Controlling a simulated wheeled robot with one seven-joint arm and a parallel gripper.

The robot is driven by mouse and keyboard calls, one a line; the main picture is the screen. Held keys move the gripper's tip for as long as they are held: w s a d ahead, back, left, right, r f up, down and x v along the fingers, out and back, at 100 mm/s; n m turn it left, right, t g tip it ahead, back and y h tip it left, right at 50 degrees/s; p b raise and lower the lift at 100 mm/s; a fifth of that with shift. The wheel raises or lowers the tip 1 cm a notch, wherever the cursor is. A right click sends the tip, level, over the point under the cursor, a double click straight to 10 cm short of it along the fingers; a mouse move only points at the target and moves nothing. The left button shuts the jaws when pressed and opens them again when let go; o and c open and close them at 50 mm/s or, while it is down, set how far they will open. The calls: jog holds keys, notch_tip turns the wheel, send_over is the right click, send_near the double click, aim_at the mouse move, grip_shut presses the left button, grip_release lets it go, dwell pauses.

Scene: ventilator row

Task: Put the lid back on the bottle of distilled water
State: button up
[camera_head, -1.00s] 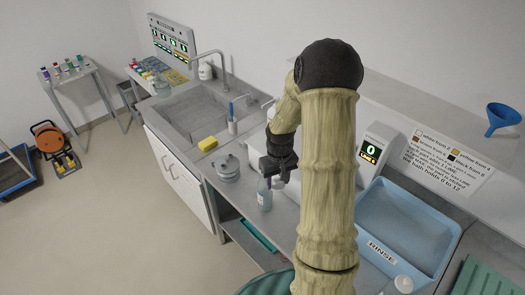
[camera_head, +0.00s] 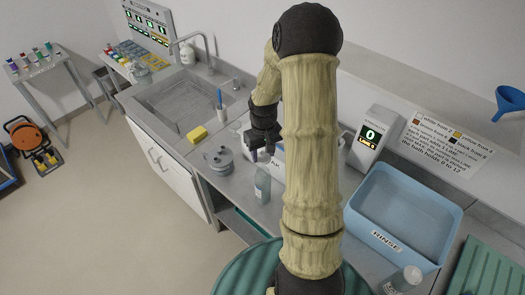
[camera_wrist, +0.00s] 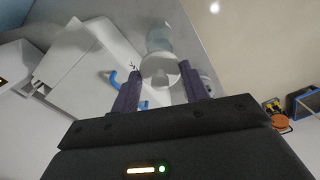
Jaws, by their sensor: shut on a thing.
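A clear, pale bottle (camera_head: 262,185) with a label too small to read stands upright on the counter near its front edge. My gripper (camera_head: 262,153) is just above it, pointing down. In the wrist view, my gripper (camera_wrist: 162,88) has its two dark fingers shut on a round white lid (camera_wrist: 160,70). The bottle (camera_wrist: 158,38) shows beyond the lid in that view, and the two look apart. In the head view the lid is hard to make out at the fingers.
A grey round pot (camera_head: 218,160) stands left of the bottle, with a yellow sponge (camera_head: 197,134) by the sink (camera_head: 180,100). A display unit (camera_head: 368,138) stands behind.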

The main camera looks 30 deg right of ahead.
jog(key=shift+f, duration=0.1)
jog(key=shift+f+b, duration=2.5)
jog(key=shift+f, duration=0.65)
jog(key=shift+f, duration=0.1)
dwell(0.4)
jog(key=o, duration=1.5)
jog(key=shift+r+p, duration=2.85)
jog(key=shift+r, duration=0.7)
